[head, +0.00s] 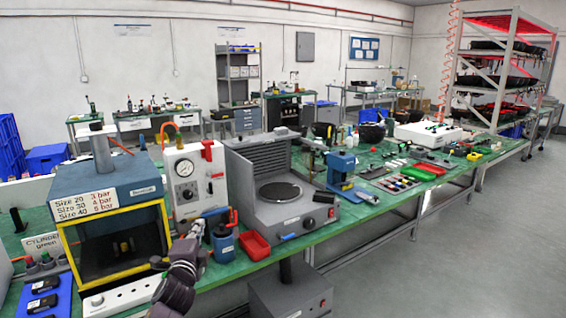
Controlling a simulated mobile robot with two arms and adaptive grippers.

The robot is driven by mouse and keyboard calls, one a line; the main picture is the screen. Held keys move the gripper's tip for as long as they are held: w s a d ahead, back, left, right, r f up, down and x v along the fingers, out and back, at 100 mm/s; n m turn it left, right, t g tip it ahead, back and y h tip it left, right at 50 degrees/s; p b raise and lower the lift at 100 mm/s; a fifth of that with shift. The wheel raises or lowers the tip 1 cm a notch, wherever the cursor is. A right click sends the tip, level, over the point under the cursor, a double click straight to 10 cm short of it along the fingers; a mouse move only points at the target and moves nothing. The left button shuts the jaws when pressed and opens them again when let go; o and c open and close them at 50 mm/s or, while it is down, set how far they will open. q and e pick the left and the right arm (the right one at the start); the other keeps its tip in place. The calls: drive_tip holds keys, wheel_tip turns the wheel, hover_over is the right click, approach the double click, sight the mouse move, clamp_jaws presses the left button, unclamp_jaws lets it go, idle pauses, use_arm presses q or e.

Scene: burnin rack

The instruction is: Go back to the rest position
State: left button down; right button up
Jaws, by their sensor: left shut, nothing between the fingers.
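My left gripper (196,232) is at the lower left of the head view, at the end of my dark arm that rises from the bottom edge. It is shut with nothing held. My right gripper is out of view.
The green bench (330,222) carries a yellow-framed press box (118,195), a gauge unit (190,172), a grey machine with a round plate (279,192) and a red tray (254,245). Shelving (494,85) stands at the back right. The grey floor (460,260) at right is clear.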

use_arm(q)
drive_tip(key=s+f+n+g, duration=0.7)
drive_tip(key=s+f+n, duration=0.1)
drive_tip(key=s+f, duration=1.25)
drive_tip(key=s+d+f+n+g, duration=0.1)
drive_tip(key=s+f+n+g, duration=0.15)
drive_tip(key=s, duration=0.85)
drive_tip(key=s+d+f+n+g+h, duration=0.1)
drive_tip(key=s+d+n+g, duration=0.15)
drive_tip(key=s, duration=0.75)
drive_tip(key=s+f+n+g, duration=0.1)
drive_tip(key=s+g, duration=0.2)
drive_tip(key=s, duration=0.8)
wheel_tip(320, 180, down, 26)
drive_tip(key=s+g, duration=0.1)
drive_tip(key=s, duration=0.1)
drive_tip(key=s+a+f+g, duration=0.1)
drive_tip(key=s+a+f, duration=0.1)
drive_tip(key=s+f, duration=1.4)
drive_tip(key=shift+s+a+f, duration=0.3)
drive_tip(key=shift+s+f, duration=0.05)
drive_tip(key=shift+s, duration=0.5)
